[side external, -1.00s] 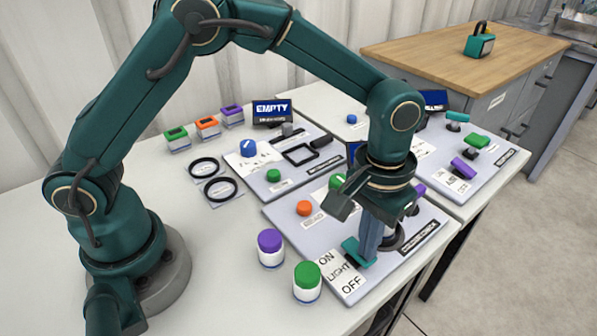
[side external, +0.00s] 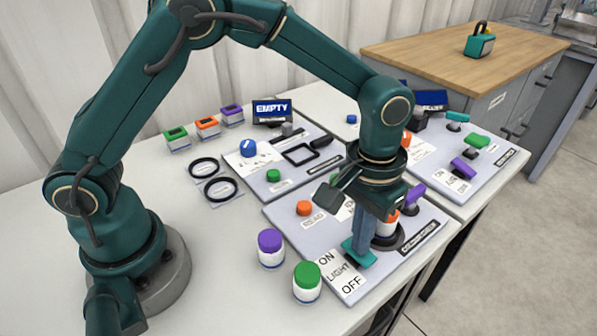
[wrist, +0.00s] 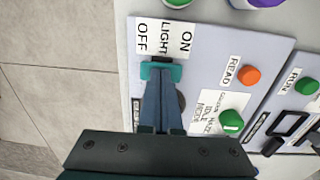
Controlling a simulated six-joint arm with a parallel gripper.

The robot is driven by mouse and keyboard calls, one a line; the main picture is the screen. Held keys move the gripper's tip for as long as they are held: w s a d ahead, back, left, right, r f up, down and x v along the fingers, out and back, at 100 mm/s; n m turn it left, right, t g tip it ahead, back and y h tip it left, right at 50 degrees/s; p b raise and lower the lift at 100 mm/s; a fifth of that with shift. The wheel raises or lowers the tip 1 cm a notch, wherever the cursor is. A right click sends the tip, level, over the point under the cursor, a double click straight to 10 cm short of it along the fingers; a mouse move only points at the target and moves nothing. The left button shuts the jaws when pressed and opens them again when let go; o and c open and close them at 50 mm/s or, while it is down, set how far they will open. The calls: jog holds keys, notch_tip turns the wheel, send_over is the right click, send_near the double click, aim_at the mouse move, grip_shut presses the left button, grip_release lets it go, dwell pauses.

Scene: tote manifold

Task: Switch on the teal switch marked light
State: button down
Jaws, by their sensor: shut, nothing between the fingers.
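The teal switch (side external: 352,246) sits beside a white label (side external: 338,277) reading ON, LIGHT and OFF, at the front corner of the near panel. In the wrist view the teal switch (wrist: 147,71) lies just past my fingertips, beside the same label. My gripper (side external: 364,254) is shut with nothing between its fingers. Its tips are down at the switch and cover its middle; they look to be touching it, but I cannot tell for sure. The fingers hide much of the lever, so I cannot tell whether it stands at ON or OFF.
An orange READ button (side external: 304,208) and a green knob (wrist: 231,120) share the panel. An orange-and-white jar (side external: 386,226) stands in a dark ring close behind my fingers. Purple-lidded (side external: 271,249) and green-lidded (side external: 307,283) jars stand left of the panel.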

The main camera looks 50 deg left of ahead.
dwell(0.3)
notch_tip(320, 180, up, 14)
jog(key=shift+a, duration=0.25)
dwell(0.3)
jog(key=shift+w+d, duration=0.1)
jog(key=shift+d, duration=0.65)
jog(key=shift+f, duration=0.1)
jog(key=f, duration=1.3)
jog(key=shift+d+f, duration=0.2)
jog(key=shift+f, duration=0.2)
